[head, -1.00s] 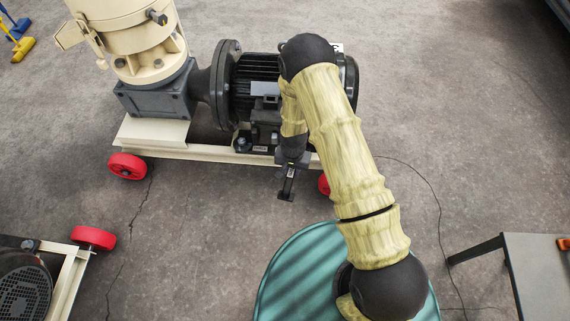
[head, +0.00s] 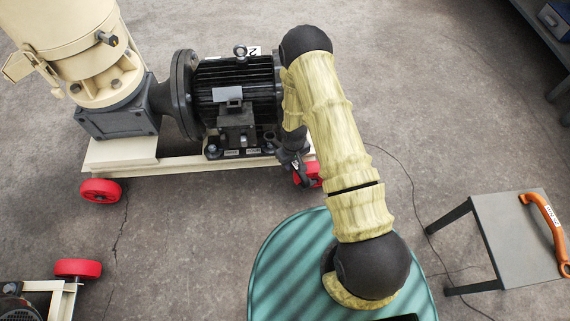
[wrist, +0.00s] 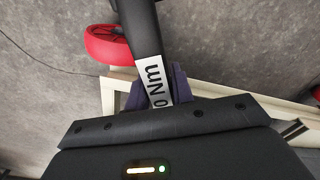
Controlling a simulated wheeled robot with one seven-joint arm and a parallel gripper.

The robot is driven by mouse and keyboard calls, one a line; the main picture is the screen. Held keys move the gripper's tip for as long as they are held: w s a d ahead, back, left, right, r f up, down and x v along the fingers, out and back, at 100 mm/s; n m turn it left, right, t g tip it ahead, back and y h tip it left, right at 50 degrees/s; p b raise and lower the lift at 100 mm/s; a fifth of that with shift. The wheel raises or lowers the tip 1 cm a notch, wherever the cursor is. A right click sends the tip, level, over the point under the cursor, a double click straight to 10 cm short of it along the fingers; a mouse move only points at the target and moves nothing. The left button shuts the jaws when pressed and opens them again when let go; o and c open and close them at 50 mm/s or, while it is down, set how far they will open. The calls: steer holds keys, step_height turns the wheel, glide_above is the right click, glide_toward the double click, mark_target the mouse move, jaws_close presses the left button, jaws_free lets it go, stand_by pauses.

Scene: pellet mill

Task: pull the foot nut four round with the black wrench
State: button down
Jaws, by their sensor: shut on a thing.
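My gripper (head: 299,168) is shut on the black wrench (wrist: 142,25), whose white label reading "0 Nm" shows in the wrist view. The wrench runs up out of that picture, so its far end is hidden there. In the head view my gripper is at the right end of the cream base rail, by a red wheel, and the wrench is hard to make out. The black motor (head: 235,90) stands on the rail to the left of my gripper. Small labels mark its near foot. I cannot tell which nut is foot nut four; my arm covers the motor's right end.
The cream mill (head: 85,50) stands left of the motor. A red wheel (wrist: 107,45) is close beside the wrench. A teal drum (head: 275,265) stands below my arm. A grey table (head: 500,240) with an orange tool (head: 545,228) is at right. Open floor lies between.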

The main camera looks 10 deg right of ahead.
steer(key=w+d+n, duration=0.6)
steer(key=d+n, duration=0.1)
steer(key=shift+p, duration=0.45)
steer(key=shift+f, duration=0.15)
steer(key=shift+f+b, duration=0.5)
steer(key=shift+f, duration=0.15)
stand_by(0.5)
steer(key=shift+f, duration=0.55)
steer(key=shift+f+b, duration=0.4)
steer(key=shift+b, duration=0.05)
steer(key=shift+f, duration=0.1)
stand_by(0.4)
